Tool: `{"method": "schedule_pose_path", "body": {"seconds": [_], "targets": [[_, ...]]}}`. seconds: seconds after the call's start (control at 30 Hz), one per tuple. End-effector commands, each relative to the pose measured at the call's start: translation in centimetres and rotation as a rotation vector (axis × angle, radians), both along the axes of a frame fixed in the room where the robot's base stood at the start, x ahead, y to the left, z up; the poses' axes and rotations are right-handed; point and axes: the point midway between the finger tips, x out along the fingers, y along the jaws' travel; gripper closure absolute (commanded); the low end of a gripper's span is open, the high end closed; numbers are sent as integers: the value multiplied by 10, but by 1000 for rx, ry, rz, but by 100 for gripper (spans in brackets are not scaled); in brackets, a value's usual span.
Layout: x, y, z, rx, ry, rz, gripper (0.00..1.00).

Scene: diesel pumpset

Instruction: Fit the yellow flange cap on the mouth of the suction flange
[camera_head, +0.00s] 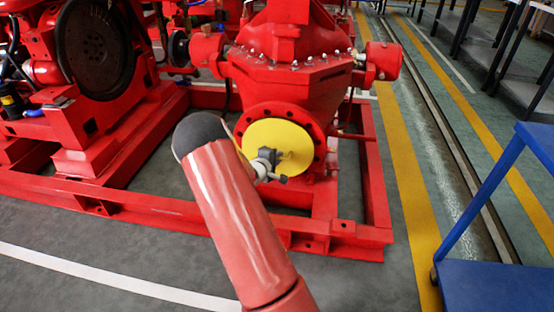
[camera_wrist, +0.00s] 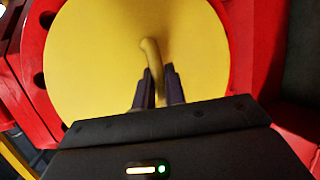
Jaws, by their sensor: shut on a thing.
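The yellow flange cap (camera_head: 284,140) is a round disc in front of the red suction flange (camera_head: 243,121) of the pump. In the wrist view the cap (camera_wrist: 90,60) fills most of the picture, with a curved yellow handle (camera_wrist: 150,50) at its middle. My gripper (camera_head: 279,158) is shut on this handle; its dark fingers (camera_wrist: 158,85) stand on either side of it. The red flange ring with bolt holes (camera_wrist: 35,60) shows around the cap. The cap covers the flange mouth. I cannot tell whether the cap touches the flange face.
The red base frame (camera_head: 340,237) runs below and around the pump. A red engine with a dark wheel (camera_head: 95,48) stands at the left. A blue cart (camera_head: 495,285) is at the right. The floor between frame and cart is clear.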

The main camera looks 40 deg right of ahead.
Motion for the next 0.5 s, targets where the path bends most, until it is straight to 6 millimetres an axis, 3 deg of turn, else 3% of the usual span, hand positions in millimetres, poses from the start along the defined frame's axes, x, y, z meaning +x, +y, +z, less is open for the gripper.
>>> {"method": "schedule_pose_path", "body": {"seconds": [0.5], "targets": [[8,-9,1,-2,-1,-1,100]]}}
